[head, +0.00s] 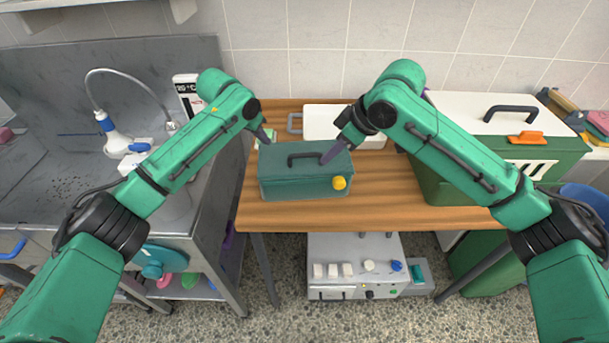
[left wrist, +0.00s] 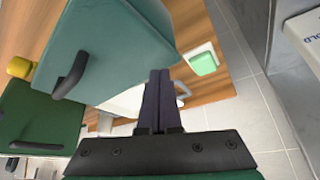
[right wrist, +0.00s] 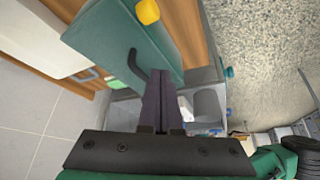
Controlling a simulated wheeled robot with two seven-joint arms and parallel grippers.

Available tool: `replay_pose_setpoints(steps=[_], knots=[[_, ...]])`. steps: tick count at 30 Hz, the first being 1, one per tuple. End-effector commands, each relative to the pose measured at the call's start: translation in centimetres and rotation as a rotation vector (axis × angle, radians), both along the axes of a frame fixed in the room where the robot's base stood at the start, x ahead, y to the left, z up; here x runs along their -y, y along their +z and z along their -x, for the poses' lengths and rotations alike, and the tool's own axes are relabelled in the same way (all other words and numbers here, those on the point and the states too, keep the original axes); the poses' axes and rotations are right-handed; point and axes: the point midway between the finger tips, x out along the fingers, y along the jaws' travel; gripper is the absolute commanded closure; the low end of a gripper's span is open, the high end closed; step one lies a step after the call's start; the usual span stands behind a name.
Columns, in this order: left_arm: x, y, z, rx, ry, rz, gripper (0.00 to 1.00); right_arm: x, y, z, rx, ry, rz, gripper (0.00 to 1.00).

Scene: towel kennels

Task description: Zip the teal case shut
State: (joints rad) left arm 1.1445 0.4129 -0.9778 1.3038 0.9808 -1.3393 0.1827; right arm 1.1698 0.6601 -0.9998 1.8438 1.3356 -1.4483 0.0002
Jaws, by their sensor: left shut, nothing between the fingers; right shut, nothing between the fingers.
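The teal case (head: 290,186) stands on the wooden table with its lid down and a black handle (head: 305,156) on top. A round yellow pull (head: 339,183) sits at its front right corner. My left gripper (head: 267,139) is shut and empty beside the case's back left corner. My right gripper (head: 326,161) is shut and empty over the lid, close to the handle's right end; whether it touches is unclear. The case also shows in the left wrist view (left wrist: 115,45) and the right wrist view (right wrist: 110,35). The seam's state is too small to tell.
A white case (head: 322,121) with a grey handle stands behind the teal case. A large green box (head: 450,187) with a white lid fills the table's right. A metal sink (head: 60,120) lies left. Bare wood (head: 380,195) shows right of the teal case.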

Motion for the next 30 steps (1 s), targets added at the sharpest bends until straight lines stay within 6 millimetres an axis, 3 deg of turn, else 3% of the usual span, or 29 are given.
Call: replay_pose_setpoints(steps=[16, 30], knots=[[0.0, 5.3, 0.0, 0.0, 0.0, 0.001, 1.0, 0.0, 0.0, 0.0, 0.0, 0.0, 0.0, 1.0], [0.0, 5.6, 0.0, -0.001, 0.0, 0.0, 1.0, 0.0, 0.0, 0.0, 0.0, 0.0, 0.0, 1.0]])
